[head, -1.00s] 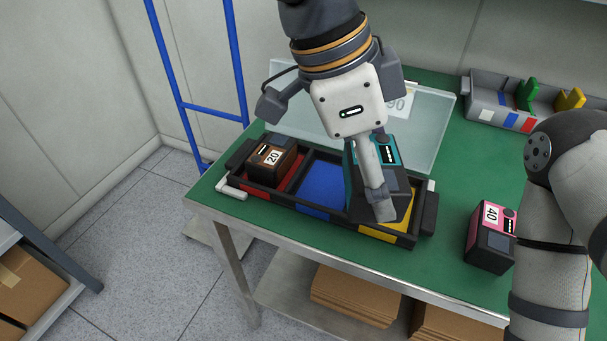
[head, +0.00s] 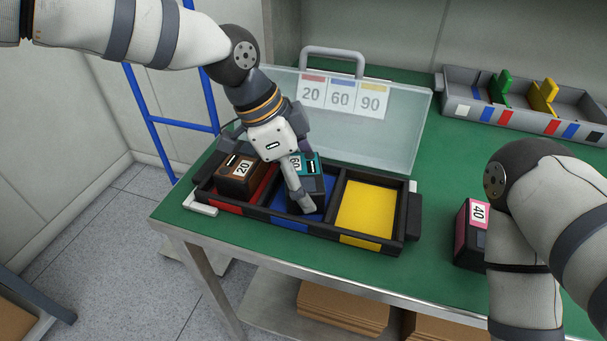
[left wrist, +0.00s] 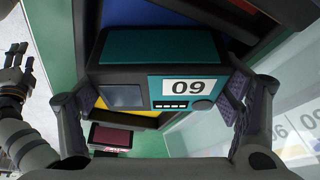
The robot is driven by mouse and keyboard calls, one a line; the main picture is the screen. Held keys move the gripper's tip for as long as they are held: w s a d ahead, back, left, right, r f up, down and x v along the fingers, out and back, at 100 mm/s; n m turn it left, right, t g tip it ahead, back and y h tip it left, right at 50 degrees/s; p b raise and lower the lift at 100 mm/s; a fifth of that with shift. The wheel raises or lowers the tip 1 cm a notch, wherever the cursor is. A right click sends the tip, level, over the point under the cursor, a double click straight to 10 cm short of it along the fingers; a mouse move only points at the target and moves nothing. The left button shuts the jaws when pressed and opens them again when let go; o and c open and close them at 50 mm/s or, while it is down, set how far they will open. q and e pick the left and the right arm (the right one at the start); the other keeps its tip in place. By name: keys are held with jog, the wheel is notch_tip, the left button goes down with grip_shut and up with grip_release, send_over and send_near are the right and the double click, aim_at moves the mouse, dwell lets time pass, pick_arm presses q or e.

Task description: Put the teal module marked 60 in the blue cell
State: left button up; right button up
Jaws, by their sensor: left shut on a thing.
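The teal module marked 60 (head: 306,190) is upright at the blue cell (head: 289,222), the middle one of the black tray. My left gripper (head: 300,203) is shut on it from above, fingers on opposite sides. Blue floor shows beside the module; I cannot tell whether it touches the bottom. In the left wrist view the module's teal top and its upside-down label (left wrist: 187,87) sit between both fingers. In the head view only my right arm shows.
The brown module marked 20 (head: 240,176) stands in the red cell, close by my left gripper. The yellow cell (head: 366,208) is empty. A clear lid (head: 405,135) stands behind. The pink module marked 40 (head: 470,236) is right, near my right arm. A grey bin (head: 470,110) is behind.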

pick_arm(q)
jog(key=shift+f, duration=0.1)
jog(key=o, duration=1.2)
jog(key=v, duration=1.2)
jog(key=shift+p, duration=0.3)
pick_arm(e)
jog(key=shift+w+r, duration=0.4)
